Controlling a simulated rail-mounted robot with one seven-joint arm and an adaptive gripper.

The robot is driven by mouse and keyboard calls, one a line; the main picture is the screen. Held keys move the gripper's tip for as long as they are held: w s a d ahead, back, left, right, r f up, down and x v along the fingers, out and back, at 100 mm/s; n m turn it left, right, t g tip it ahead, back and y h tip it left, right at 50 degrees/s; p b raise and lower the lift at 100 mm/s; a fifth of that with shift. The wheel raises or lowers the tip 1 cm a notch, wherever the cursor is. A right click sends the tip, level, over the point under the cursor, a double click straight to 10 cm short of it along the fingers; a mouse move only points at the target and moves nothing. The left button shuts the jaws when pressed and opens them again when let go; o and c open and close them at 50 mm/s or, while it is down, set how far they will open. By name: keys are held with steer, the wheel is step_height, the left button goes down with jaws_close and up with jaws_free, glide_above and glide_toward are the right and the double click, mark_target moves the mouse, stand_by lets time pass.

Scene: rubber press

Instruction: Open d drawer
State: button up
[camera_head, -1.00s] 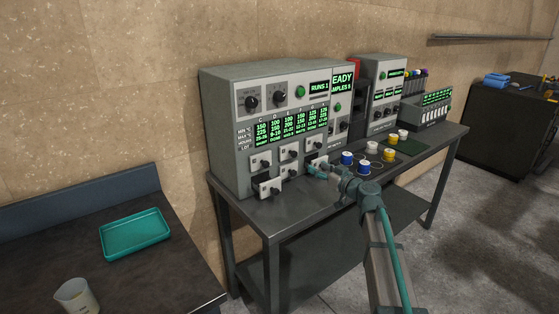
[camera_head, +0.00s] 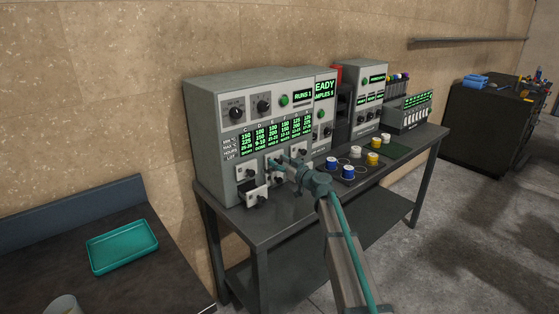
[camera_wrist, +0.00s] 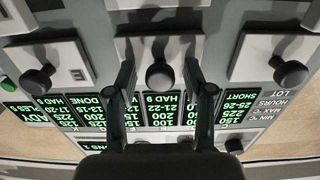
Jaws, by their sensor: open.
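The grey oven-like machine (camera_head: 215,130) stands on the bench, with two rows of small white drawers with dark knobs low on its front. My gripper (camera_head: 282,163) is at the upper row, near the middle column, and partly hides the drawers there. In the wrist view, upside down, my open fingers (camera_wrist: 160,92) are on either side of the dark knob (camera_wrist: 160,75) of the middle white drawer (camera_wrist: 142,48), with gaps visible. The lower left drawer (camera_head: 256,193) seems to stand out from the panel.
Neighbouring drawer knobs (camera_wrist: 38,80) and (camera_wrist: 290,72) flank my gripper in the wrist view. Blue, white and yellow jars (camera_head: 332,163) stand on the bench to the right. A teal tray (camera_head: 122,246) lies on the left table. Floor in front of the bench is clear.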

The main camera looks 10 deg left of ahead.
steer(key=shift+w+a, duration=0.1)
jaws_close()
stand_by(0.4)
